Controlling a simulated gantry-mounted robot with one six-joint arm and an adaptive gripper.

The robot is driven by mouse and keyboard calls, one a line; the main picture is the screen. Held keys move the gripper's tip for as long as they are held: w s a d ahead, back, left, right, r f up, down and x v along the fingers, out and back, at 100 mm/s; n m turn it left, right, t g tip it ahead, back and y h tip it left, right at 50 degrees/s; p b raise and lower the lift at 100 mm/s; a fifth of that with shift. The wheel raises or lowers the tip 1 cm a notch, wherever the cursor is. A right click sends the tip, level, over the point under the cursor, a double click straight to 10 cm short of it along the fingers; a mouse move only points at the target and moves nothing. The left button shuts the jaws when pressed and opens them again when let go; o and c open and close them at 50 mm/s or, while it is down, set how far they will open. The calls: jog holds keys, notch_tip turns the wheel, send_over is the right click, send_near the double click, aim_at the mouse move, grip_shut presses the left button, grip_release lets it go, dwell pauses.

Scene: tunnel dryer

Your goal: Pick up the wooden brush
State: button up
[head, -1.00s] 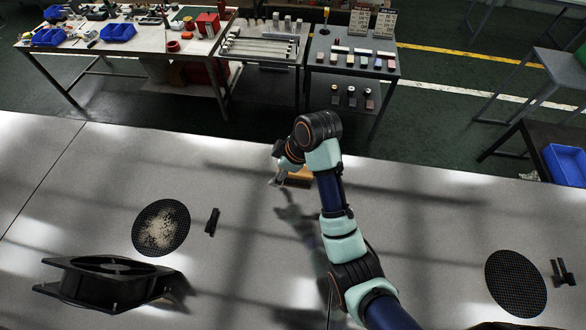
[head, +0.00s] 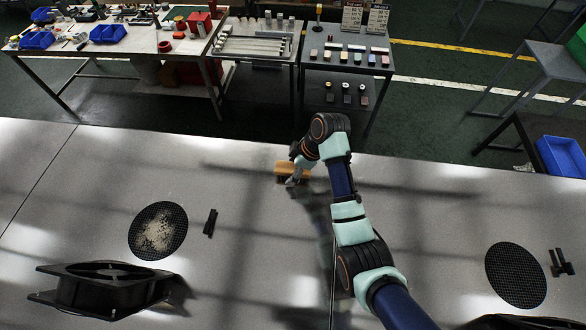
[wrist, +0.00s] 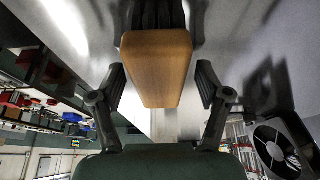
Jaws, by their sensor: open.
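The wooden brush (head: 284,166) lies near the far edge of the metal table, an orange-brown block with dark bristles below. In the wrist view, its wooden block (wrist: 155,60) fills the upper middle, and dark bristles show above it. My gripper (head: 293,181) is at the near side of the brush in the head view. In the wrist view, the two open fingers of my gripper (wrist: 160,74) stand on either side of the block, with gaps on both sides. The contact side of the brush is partly hidden by my gripper in the head view.
A round mesh vent (head: 143,218) with pale crumbs, small dark bars (head: 210,222) and a black fan (head: 103,288) are at left. Another mesh vent (head: 515,276) is at right. The table around the brush is clear. Workbenches (head: 342,68) stand beyond the aisle.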

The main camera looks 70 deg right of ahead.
jog(key=shift+f, duration=0.3)
dwell(0.5)
jog(key=c, duration=1.4)
notch_tip(320, 180, up, 10)
jog(key=shift+f+p, duration=0.1)
jog(key=shift+p, duration=0.35)
jog(key=shift+r+p, duration=0.45)
jog(key=shift+r, duration=0.05)
jog(key=shift+f, duration=0.1)
